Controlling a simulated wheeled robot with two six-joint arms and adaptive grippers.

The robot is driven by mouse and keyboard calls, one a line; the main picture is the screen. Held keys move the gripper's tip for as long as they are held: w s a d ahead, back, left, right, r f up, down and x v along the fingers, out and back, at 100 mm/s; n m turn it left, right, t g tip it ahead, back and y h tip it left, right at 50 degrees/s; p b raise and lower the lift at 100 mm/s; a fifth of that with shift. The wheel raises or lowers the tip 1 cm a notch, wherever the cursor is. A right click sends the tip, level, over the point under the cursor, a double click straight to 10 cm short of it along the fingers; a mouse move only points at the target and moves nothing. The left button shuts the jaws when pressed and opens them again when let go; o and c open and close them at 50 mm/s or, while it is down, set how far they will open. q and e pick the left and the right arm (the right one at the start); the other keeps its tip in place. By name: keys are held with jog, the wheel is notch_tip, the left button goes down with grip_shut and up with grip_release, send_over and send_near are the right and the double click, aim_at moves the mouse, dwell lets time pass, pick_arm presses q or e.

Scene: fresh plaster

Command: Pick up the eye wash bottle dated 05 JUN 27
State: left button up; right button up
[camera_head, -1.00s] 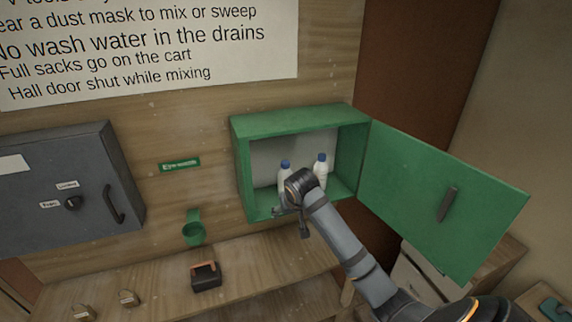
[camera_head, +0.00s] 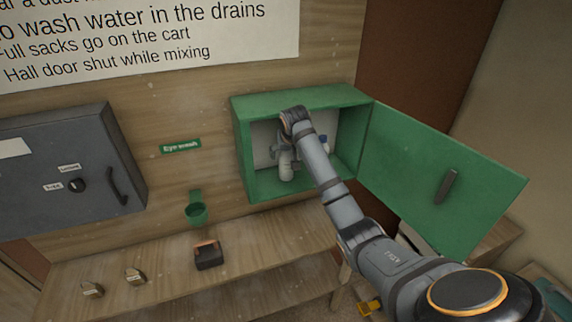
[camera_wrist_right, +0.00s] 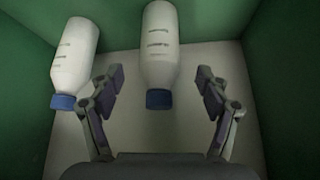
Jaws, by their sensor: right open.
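Two white bottles with blue caps stand in the open green cabinet (camera_head: 243,150). In the right wrist view, one bottle (camera_wrist_right: 160,42) is between the spread fingers of my right gripper (camera_wrist_right: 159,76), its blue cap towards me. The other bottle (camera_wrist_right: 76,52) is to the left, outside the fingers. Printed lines show on both, too small to read, so I cannot tell which is dated 05 JUN 27. In the head view my right gripper (camera_head: 296,150) is inside the cabinet and mostly hidden by my wrist; part of a white bottle (camera_head: 286,170) shows beside it. My left gripper is out of view.
The cabinet door (camera_head: 430,175) stands open to the right. A green "Eye wash" sign (camera_head: 181,146) and a green cup-shaped holder (camera_head: 196,212) are on the wall. A grey box (camera_head: 60,175) hangs at left. A dark block (camera_head: 208,255) and two small tagged items lie on the bench.

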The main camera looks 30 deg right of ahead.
aim_at(286, 158)
jog(key=shift+w+d+f, duration=0.15)
jog(key=shift+w, duration=0.1)
jog(key=x, duration=0.5)
jog(key=shift+s+r, duration=0.1)
jog(key=shift+r, duration=0.15)
jog(key=c, duration=1.5)
jog(key=shift+s+r+b, duration=0.15)
jog(key=shift+b, duration=0.2)
jog(key=s+a+r+b, duration=0.2)
jog(key=s+a+r, duration=0.1)
jog(key=s, duration=0.3)
jog(key=s+a+r+b, duration=0.2)
jog(key=s+a+r, duration=0.1)
jog(key=s, duration=0.3)
jog(key=shift+s+r, duration=0.2)
jog(key=shift+r, duration=0.6)
